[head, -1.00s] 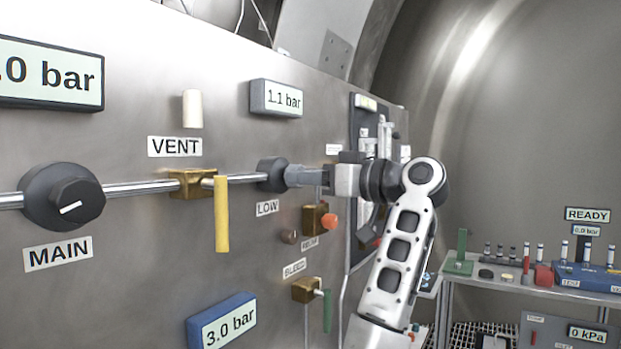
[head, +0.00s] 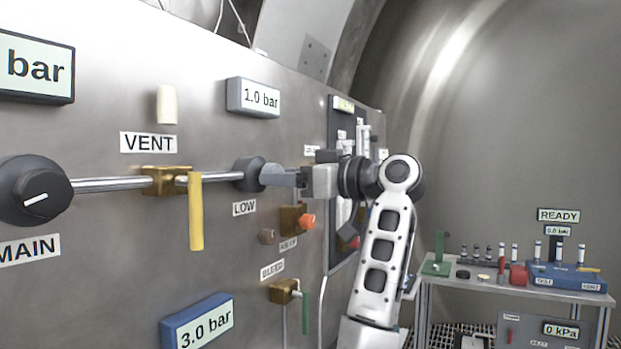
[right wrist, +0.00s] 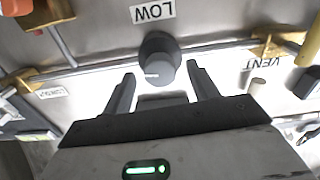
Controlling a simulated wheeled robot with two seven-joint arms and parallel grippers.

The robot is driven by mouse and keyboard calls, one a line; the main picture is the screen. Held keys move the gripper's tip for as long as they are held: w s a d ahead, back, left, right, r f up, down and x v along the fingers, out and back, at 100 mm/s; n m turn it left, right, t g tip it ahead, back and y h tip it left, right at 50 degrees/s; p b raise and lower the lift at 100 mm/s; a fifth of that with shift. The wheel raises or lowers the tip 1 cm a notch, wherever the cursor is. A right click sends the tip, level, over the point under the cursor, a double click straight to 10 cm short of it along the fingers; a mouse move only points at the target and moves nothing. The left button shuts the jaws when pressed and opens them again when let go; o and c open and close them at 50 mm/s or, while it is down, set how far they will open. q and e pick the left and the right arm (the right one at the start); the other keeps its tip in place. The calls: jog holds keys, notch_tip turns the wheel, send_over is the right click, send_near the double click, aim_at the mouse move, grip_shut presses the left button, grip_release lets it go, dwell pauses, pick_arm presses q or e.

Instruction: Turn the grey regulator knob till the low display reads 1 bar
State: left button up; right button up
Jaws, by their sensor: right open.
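The grey LOW regulator knob (head: 271,172) sits on its dark round body on the steel panel. It also shows in the right wrist view (right wrist: 158,72), with a short light mark on its face. The low display (head: 261,98) above it reads 1.0 bar. My right gripper (head: 277,178) is at the knob, its fingers pointing at the panel. In the right wrist view, the right gripper (right wrist: 160,76) is open, with one finger on each side of the knob and a gap on both sides. My left gripper is not in view.
A pipe runs from the MAIN knob (head: 36,191) through the brass vent valve with its yellow handle (head: 196,211) to the LOW regulator. An orange knob (head: 307,221) and the bleed valve (head: 284,291) sit below. A laboratory bench (head: 510,287) stands at the right.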

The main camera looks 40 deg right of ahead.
pick_arm(q)
jog(key=b, duration=0.2)
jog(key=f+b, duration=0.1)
jog(key=b, duration=0.1)
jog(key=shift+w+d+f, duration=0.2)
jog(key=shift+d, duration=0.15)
pick_arm(e)
jog(key=v, duration=1.5)
jog(key=shift+s, duration=0.35)
jog(key=shift+d, duration=0.1)
